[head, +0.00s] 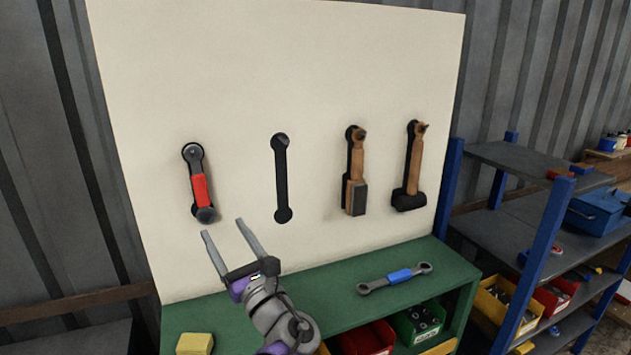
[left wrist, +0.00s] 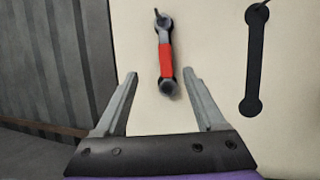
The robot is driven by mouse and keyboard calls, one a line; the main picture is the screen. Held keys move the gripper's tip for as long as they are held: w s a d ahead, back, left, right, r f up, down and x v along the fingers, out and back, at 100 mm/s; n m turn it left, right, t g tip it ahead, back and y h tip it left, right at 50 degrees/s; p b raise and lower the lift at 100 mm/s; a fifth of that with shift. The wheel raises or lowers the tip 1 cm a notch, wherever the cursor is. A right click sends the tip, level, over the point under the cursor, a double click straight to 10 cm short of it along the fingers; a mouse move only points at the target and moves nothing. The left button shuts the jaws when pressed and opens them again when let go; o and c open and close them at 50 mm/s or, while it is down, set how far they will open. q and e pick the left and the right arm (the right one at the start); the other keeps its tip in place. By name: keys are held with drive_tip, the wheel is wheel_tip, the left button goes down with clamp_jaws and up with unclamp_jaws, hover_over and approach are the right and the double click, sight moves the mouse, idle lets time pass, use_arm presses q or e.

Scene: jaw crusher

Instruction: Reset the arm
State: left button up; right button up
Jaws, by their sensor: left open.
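My left gripper (head: 222,237) is open and empty in front of the cream tool board (head: 285,60), below the red-handled wrench. In the left wrist view its two fingers (left wrist: 158,85) stand apart with nothing between them. The red-handled wrench (head: 200,185) hangs on the board over its dark outline; it also shows in the left wrist view (left wrist: 166,60), just beyond the fingertips. To its right is an empty black wrench outline (head: 281,180), which also shows in the left wrist view (left wrist: 254,60). My right gripper is not in view.
Two wooden-handled hammers (head: 356,175) (head: 411,170) hang further right. A blue-banded wrench (head: 396,277) lies on the green bench (head: 330,295), with a yellow block (head: 195,343) at its left. Bins (head: 420,320) sit below the top. A blue-post shelf (head: 550,230) stands at right.

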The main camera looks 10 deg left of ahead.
use_arm(q)
drive_tip(key=s+a+f+n+g+h, duration=0.2)
drive_tip(key=s+f+n+g+h, duration=0.2)
drive_tip(key=s+f+n, duration=0.5)
drive_tip(key=s+a+f+n+g+h, duration=0.35)
drive_tip(key=s+f+n, duration=0.2)
drive_tip(key=f, duration=0.75)
drive_tip(key=s+d+f+n+g+h, duration=0.2)
drive_tip(key=s+d+f+n+h, duration=0.6)
drive_tip(key=d+f+n, duration=0.3)
drive_tip(key=shift+s+d+f+n, duration=0.35)
drive_tip(key=shift+d+n, duration=0.1)
drive_tip(key=shift+d, duration=0.4)
